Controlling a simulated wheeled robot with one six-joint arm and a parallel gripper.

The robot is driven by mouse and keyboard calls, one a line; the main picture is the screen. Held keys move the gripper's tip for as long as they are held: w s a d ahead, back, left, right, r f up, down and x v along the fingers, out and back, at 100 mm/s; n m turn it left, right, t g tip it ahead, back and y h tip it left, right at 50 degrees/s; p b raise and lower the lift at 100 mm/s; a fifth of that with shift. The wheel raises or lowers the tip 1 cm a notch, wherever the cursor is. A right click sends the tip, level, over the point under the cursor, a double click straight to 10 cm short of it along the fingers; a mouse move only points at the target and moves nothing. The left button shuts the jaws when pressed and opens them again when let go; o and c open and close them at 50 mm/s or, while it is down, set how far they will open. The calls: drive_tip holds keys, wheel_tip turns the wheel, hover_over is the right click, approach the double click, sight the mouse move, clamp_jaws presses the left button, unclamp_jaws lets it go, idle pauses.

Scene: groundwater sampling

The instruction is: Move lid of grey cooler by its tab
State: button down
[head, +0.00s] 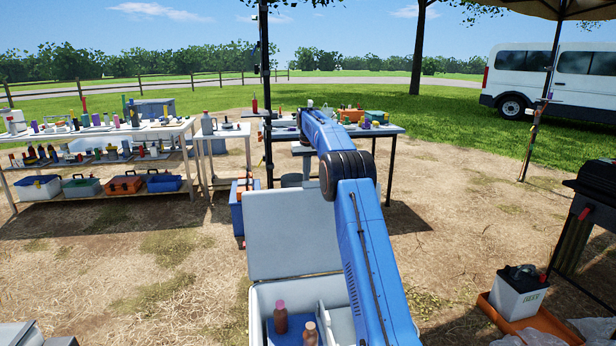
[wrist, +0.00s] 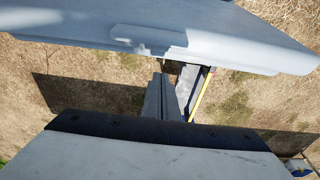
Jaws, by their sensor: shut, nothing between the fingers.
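The grey cooler (head: 256,315) stands in front of me in the head view, with bottles inside. Its lid (head: 290,235) stands raised at the far side of the box, partly hidden by my blue arm. In the wrist view a pale grey-blue slab, seemingly the lid (wrist: 230,35), crosses the top of the picture. A lighter raised strip on its edge, possibly the tab (wrist: 150,40), lies just beyond my fingers. My gripper (wrist: 164,82) is shut and empty, its tips close to the lid's edge; I cannot tell whether they touch. The head view does not show the gripper.
A reddish-brown bottle (head: 281,318) stands inside the cooler. A blue bin (head: 236,212) is behind the lid on the left. Tables with bottles stand farther back. A battery-like box (head: 518,295) sits in an orange tray at right. Bare ground lies left of the cooler.

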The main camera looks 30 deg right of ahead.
drive_tip(key=shift+s+a+r, duration=0.2)
drive_tip(key=shift+s, duration=0.45)
drive_tip(key=shift+s+a+r, duration=0.15)
drive_tip(key=shift+s, duration=0.45)
drive_tip(key=shift+s+a+r, duration=0.2)
drive_tip(key=shift+s, duration=0.45)
